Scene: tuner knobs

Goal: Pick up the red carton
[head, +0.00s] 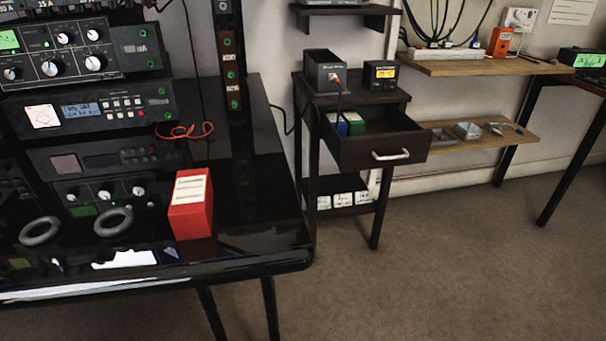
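The red carton (190,219) stands upright near the right front part of the glossy black table (262,257). It has a white label with print on its upper part. Nothing touches it from above. My gripper is not in the head view.
Grey rings (114,222) lie left of the carton, and electronics units (90,109) are stacked behind them. A red cable (184,131) lies behind the carton. A dark side table (352,85) has its drawer (377,148) open. The floor at right is clear.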

